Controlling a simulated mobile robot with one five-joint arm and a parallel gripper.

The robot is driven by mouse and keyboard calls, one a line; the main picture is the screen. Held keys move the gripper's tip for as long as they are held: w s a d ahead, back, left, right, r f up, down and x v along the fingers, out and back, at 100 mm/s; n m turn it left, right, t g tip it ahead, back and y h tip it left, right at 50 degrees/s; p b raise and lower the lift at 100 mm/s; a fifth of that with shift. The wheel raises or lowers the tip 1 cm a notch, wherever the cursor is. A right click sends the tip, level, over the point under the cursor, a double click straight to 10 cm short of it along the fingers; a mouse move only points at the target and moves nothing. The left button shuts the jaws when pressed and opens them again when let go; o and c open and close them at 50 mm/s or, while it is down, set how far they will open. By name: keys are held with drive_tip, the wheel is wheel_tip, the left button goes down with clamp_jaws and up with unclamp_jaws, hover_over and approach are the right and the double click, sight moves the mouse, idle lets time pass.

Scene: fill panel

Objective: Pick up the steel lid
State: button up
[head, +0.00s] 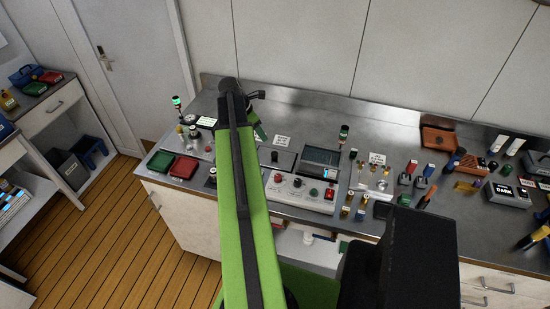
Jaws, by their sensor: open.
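I cannot single out the steel lid with certainty. Small metallic pieces (382,184) stand on the steel worktop right of the control panel, and another pale metal piece (190,119) is at the left end; all are too small to tell apart. My green arm reaches forward over the worktop. My gripper (260,133) is open, behind the arm's far end and mostly hidden by it. I cannot tell how high it is above the worktop. Nothing shows in it.
A control panel (300,191) with a screen (321,158) sits mid-worktop. Red tray (183,167) and green tray (160,161) lie left. Right is crowded with small items, a brown box (437,140) and a grey device (508,195). The back wall (400,60) closes off the rear.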

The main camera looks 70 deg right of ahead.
drive_tip(key=b, duration=1)
hover_over(274, 154)
drive_tip(key=w+a, duration=0.2)
wheel_tip(274, 154, down, 11)
drive_tip(key=shift+r, duration=0.2)
drive_tip(key=shift+s+d+f, duration=0.1)
drive_tip(key=shift+s+f, duration=0.1)
drive_tip(key=shift+s, duration=0.05)
drive_tip(key=b+x, duration=0.5)
drive_tip(key=shift+d+f, duration=0.1)
drive_tip(key=shift+r, duration=0.2)
clamp_jaws()
